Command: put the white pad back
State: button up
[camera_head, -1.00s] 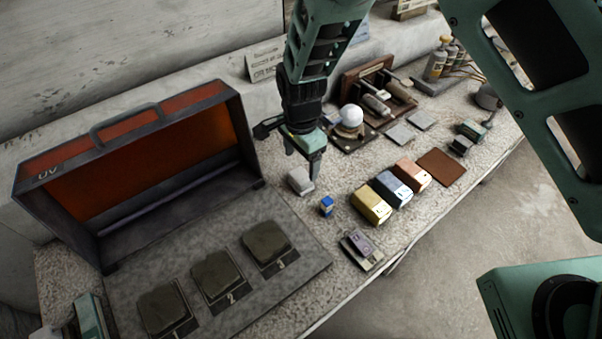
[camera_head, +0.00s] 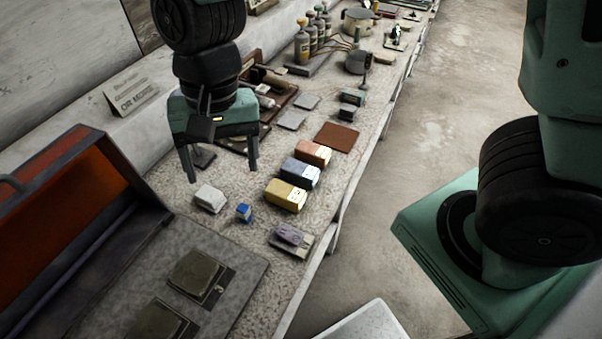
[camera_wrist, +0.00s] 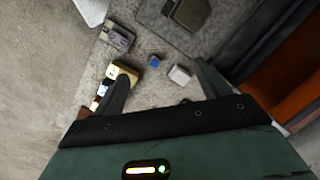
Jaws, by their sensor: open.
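The white pad (camera_head: 209,198) is a small pale block lying on the speckled bench, beside a small blue block (camera_head: 243,212). My gripper (camera_head: 221,174) is open and empty, pointing down above the bench, a little behind the pad in the head view. In the wrist view the white pad (camera_wrist: 180,75) shows near the inner side of the right finger, apart from it. A yellow block (camera_head: 286,195), a blue-grey block (camera_head: 300,173) and an orange block (camera_head: 313,152) stand in a row. A brown mat (camera_head: 337,137) lies at the row's far end.
An open case with an orange interior (camera_head: 62,225) stands at the left, behind a grey board (camera_head: 235,270) carrying dark square pads. A small purple-grey device (camera_head: 291,238) lies near the bench's front edge. Bottles (camera_head: 303,48) and a pot (camera_head: 357,20) stand farther along.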

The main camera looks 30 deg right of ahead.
jog(key=s+d+r+n+t, duration=0.1)
jog(key=s+d+r+n, duration=0.2)
jog(key=s+d+n, duration=0.4)
jog(key=s+n, duration=0.2)
jog(key=s, duration=0.2)
jog(key=shift+s+d+r+n+h, duration=0.2)
jog(key=shift+s+d+n+h, duration=0.1)
jog(key=shift+d+h, duration=0.1)
